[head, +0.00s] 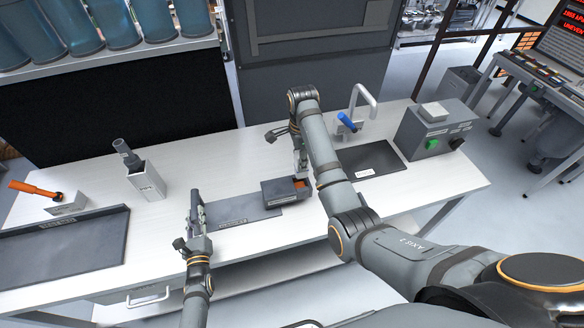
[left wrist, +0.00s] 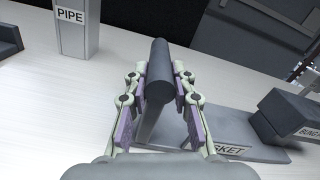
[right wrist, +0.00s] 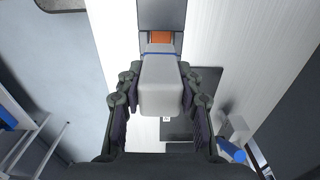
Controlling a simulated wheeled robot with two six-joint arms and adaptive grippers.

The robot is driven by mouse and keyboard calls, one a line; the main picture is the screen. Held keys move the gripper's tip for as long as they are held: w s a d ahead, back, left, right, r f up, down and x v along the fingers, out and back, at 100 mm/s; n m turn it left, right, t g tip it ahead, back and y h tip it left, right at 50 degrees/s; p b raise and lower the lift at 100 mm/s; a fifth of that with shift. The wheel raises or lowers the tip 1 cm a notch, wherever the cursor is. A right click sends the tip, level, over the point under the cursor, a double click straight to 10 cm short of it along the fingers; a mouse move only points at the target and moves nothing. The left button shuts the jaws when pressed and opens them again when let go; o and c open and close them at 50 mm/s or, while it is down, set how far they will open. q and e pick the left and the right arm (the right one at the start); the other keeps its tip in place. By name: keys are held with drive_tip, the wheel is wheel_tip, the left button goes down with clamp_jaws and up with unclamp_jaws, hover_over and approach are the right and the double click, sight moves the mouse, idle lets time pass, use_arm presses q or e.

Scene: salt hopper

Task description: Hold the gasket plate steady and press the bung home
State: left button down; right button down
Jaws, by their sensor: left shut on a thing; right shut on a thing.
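The gasket plate (head: 256,214) is a flat grey plate on the white table, and its label partly shows in the left wrist view (left wrist: 232,150). My left gripper (head: 196,213) is shut on a dark grey cylindrical handle (left wrist: 159,75) at the plate's left end. A dark box (head: 280,194) with a label starting "BUNG" (left wrist: 290,118) stands at the plate's right end, with orange inside. My right gripper (head: 301,166) is shut on a light grey block (right wrist: 161,85) with a blue band, close to the orange part (right wrist: 161,37). Whether block and orange part touch, I cannot tell.
A box labelled PIPE (head: 147,182) with a dark tube stands left of my left gripper. An orange-handled tool (head: 35,189) and dark tray (head: 65,245) lie further left. A blue-handled tool (head: 347,122), dark mat (head: 372,158) and control box (head: 437,132) are at right.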

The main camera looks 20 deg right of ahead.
drive_tip(key=shift+f, duration=0.2)
drive_tip(key=shift+f, duration=2.6)
